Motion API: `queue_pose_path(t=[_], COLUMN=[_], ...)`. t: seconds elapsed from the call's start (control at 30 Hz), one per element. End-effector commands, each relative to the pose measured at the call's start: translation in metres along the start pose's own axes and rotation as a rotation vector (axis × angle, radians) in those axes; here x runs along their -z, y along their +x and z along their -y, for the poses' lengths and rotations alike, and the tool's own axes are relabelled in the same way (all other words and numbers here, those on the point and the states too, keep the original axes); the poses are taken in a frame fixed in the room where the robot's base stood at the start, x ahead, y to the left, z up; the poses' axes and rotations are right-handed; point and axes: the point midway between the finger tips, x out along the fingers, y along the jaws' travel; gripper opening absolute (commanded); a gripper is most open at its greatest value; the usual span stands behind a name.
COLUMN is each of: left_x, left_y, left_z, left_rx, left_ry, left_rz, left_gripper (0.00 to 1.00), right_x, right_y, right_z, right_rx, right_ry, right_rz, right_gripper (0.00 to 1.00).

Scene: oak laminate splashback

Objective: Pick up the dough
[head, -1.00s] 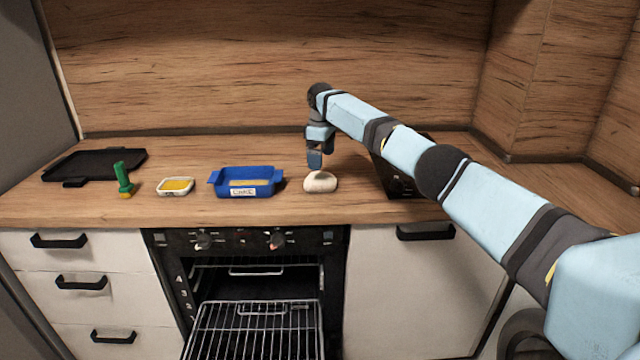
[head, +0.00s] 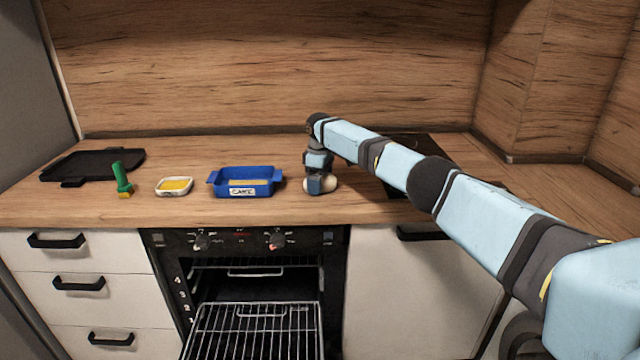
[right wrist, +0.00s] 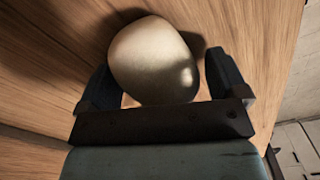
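The dough (head: 331,185) is a pale, rounded lump on the wooden counter, right of the blue pan. My right gripper (head: 320,188) is down over it in the head view and hides much of it. In the right wrist view the dough (right wrist: 152,60) lies between and a little beyond the two dark fingers of the right gripper (right wrist: 162,75). The fingers are spread, with a gap on the right side; contact on the left side is unclear. My left gripper is not in view.
A blue pan (head: 262,188), a small white dish with yellow contents (head: 174,194), a green-handled brush (head: 121,178) and a black tray (head: 95,163) stand to the left. Below, the oven is open with its rack (head: 255,325) out. A dark hob (head: 408,145) lies behind my arm.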

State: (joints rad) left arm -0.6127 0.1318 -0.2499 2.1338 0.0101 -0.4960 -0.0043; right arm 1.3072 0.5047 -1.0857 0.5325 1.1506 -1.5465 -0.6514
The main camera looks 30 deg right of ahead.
Motion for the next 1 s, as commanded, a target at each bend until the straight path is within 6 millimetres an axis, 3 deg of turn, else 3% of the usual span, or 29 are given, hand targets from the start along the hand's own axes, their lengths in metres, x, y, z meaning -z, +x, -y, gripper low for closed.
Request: queue_pose_path(t=[0.03,0.2,0.67,0.83,1.0], left_x=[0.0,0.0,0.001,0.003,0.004], left_y=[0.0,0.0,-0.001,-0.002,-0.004], left_z=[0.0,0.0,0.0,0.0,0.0], left_rx=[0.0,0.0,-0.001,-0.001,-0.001], left_ry=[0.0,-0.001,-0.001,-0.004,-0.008], left_rz=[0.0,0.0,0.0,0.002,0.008], left_gripper=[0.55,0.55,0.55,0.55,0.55], right_x=[0.0,0.0,0.001,0.001,0.001], right_y=[0.0,0.0,-0.01,-0.035,-0.081], right_z=[0.0,0.0,0.0,0.0,0.0], right_rx=[0.0,0.0,-0.001,-0.002,-0.002], right_ry=[0.0,0.0,0.0,-0.001,-0.001], right_rz=[0.0,0.0,-0.003,-0.004,-0.006], right_gripper=[0.79,0.44,0.44,0.44,0.44])
